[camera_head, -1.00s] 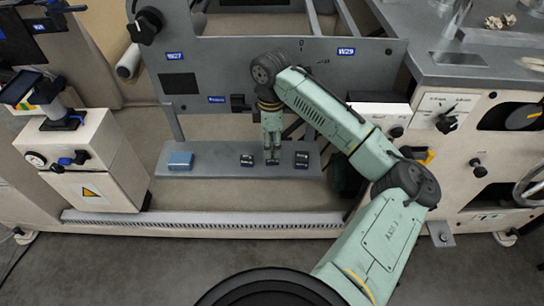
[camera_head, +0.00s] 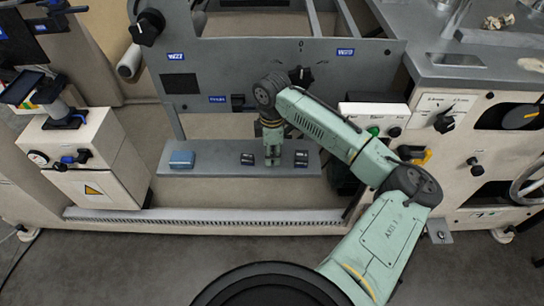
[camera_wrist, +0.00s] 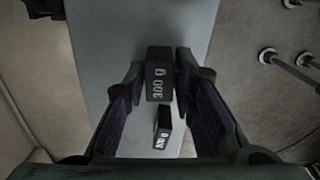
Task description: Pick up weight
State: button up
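Two small dark weights stand on the grey shelf (camera_head: 215,168) in the head view: a left weight (camera_head: 247,159) and a right weight (camera_head: 301,158). My gripper (camera_head: 272,163) points down between them, low over the shelf. In the wrist view my gripper (camera_wrist: 160,62) is open, its fingers spread. A black weight marked "300 g" (camera_wrist: 158,82) lies between the fingertips with gaps at both sides. A second dark weight (camera_wrist: 162,130) with a hard-to-read label shows nearer the palm in the picture. I cannot tell which head-view weight is which.
The grey machine panel (camera_head: 215,60) rises behind the shelf. A white control box (camera_head: 375,115) with buttons stands to the right near my arm. The shelf between blue box and left weight is clear.

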grip_shut()
jog(key=shift+r, duration=0.1)
dwell(0.4)
